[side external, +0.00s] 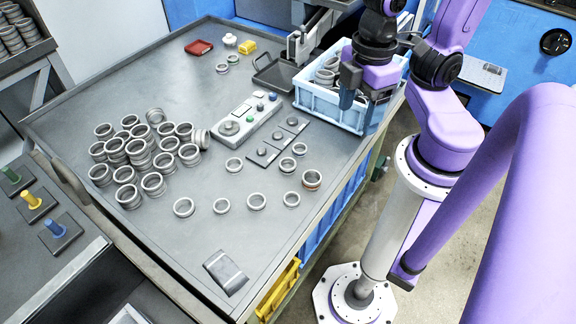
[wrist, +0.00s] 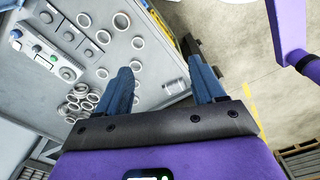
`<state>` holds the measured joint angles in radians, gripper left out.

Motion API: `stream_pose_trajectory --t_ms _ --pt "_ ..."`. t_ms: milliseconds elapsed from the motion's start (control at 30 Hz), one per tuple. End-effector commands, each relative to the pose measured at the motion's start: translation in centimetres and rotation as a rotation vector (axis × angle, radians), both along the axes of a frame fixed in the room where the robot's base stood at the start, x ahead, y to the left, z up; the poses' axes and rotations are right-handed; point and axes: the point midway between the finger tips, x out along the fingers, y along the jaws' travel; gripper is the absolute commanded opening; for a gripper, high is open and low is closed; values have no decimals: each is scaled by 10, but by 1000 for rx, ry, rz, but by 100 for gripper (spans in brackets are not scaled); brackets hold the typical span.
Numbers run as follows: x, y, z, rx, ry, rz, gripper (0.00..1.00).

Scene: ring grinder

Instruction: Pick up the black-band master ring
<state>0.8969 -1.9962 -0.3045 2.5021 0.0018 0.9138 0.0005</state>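Several loose metal rings lie spread over the middle and front of the table (side external: 130,270). I cannot pick out a black band on any ring at this size. In the wrist view, loose rings such as this one (wrist: 138,42) lie between and left of the fingers. My gripper (side external: 362,112) hangs over the blue crate's near side, above the table. Its two blue fingers (wrist: 160,64) are wide apart with nothing between them.
A heap of stacked rings (side external: 140,155) stands on the left. A control box (side external: 240,120) and dark square plates (side external: 262,155) lie mid-table. A blue crate (side external: 330,111) holding rings stands at the right edge. The grinder's measuring stand is behind.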

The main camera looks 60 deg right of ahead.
Motion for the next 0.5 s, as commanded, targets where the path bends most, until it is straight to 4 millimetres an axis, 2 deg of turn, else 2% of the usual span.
stream_pose_trajectory --t_ms 300,367,500 --pt "4 1 -2 -2 1 2 68" --pt "10 2 -5 -5 1 7 68" --pt "36 8 -18 -12 1 36 68"
